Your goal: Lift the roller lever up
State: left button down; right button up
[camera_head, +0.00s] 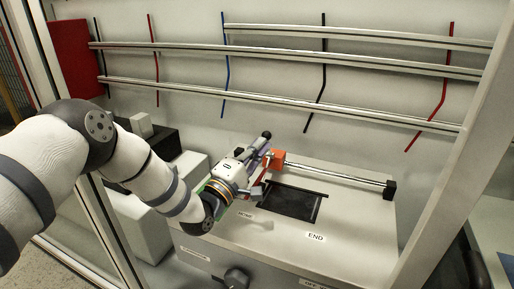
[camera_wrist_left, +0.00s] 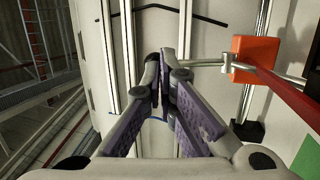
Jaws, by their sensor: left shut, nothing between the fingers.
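The roller lever appears as a red bar (camera_wrist_left: 290,88) that meets an orange block (camera_head: 278,158). The block sits on a steel rod (camera_head: 335,173) above the machine top. The block (camera_wrist_left: 254,58) also shows large in the left wrist view, with a thin metal pin (camera_wrist_left: 208,63) reaching from it toward my fingertips. My left gripper (camera_head: 262,152) is just left of the block. In the left wrist view its purple fingers (camera_wrist_left: 164,68) are together and empty, beside the pin's end. Whether they touch the pin I cannot tell. My right gripper is out of view.
A framed black recess (camera_head: 290,202) lies in the machine top, in front of the rod. A black end block (camera_head: 389,190) holds the rod's right end. Steel rails (camera_head: 290,98) cross the wall behind.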

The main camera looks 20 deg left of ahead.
aim_at(263, 135)
pick_arm(q)
jog(key=shift+w+r+g+p, duration=0.35)
jog(key=shift+r+g+p, duration=0.15)
jog(key=shift+r+p, duration=0.4)
jog(key=shift+w+r+n+g+y+p, duration=0.2)
jog(key=shift+w+n+g+y+p, duration=0.1)
jog(key=shift+w+g+p, duration=0.4)
jog(key=shift+w+d, duration=0.1)
jog(key=shift+w, duration=0.45)
jog(key=shift+w+r, duration=0.15)
jog(key=shift+w, duration=0.2)
jog(key=shift+r, duration=0.1)
